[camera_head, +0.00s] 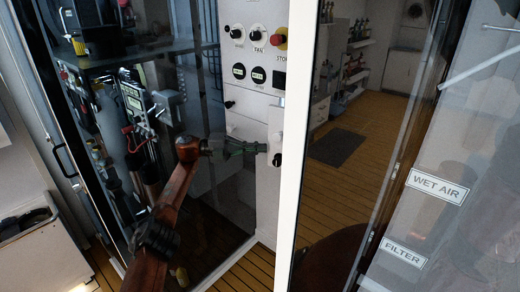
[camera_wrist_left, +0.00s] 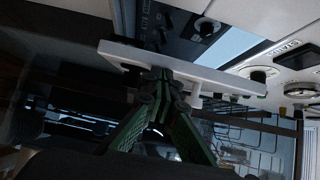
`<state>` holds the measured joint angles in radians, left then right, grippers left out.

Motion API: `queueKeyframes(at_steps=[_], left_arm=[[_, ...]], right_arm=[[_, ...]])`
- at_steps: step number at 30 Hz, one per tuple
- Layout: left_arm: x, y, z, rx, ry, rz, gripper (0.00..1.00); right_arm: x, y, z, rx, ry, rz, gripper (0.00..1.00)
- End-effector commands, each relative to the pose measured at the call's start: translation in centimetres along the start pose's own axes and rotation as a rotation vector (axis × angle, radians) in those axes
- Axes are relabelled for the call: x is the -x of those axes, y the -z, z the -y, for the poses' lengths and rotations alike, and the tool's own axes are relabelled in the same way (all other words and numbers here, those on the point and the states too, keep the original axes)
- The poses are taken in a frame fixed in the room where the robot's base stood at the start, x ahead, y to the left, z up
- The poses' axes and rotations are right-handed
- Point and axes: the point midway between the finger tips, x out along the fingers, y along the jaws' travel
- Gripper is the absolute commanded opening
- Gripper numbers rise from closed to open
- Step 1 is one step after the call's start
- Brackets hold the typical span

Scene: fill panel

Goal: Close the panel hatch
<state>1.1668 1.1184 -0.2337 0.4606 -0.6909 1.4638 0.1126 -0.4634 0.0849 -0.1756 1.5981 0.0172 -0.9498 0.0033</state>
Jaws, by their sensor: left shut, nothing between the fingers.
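The white panel hatch (camera_head: 276,125) is on the lower right of the white control panel (camera_head: 254,12) in the head view, with a dark knob low on it. In the left wrist view the hatch (camera_wrist_left: 225,81) is a thin white plate seen nearly edge-on, standing out from the panel, with a short white peg on it. My left gripper (camera_head: 263,148) has green fingers and is shut and empty. Its fingertips (camera_wrist_left: 161,78) are right at the plate's edge; I cannot tell whether they touch. They hide part of the plate. My right gripper is not in view.
A red stop button (camera_head: 279,40) and dark knobs sit above the hatch. A white upright post (camera_head: 297,150) stands close on the right, beside a glass door. Dark glass with instruments, including a multimeter (camera_head: 133,102), lies on the left.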

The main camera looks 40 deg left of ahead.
Motion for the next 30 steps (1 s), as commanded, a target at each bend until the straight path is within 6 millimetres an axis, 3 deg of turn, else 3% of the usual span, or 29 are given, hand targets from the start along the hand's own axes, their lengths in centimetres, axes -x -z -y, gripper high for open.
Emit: queueKeyframes(at_steps=[9,16,20,25,30], left_arm=[[5.1,-0.2,-0.1,0.001,-0.001,0.007,0.00],[7.0,-0.2,-0.3,-0.002,-0.003,0.009,0.00],[5.3,-1.1,-1.8,-0.035,-0.023,0.055,0.00],[1.1,-2.6,-6.7,-0.129,-0.071,0.194,0.00],[-1.6,-2.4,-12.2,-0.233,-0.136,0.347,0.00]], right_arm=[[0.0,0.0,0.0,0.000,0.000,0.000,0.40],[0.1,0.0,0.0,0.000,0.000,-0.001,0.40],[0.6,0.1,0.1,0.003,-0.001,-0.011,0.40],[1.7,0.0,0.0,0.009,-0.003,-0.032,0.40],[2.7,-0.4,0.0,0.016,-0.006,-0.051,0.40]])
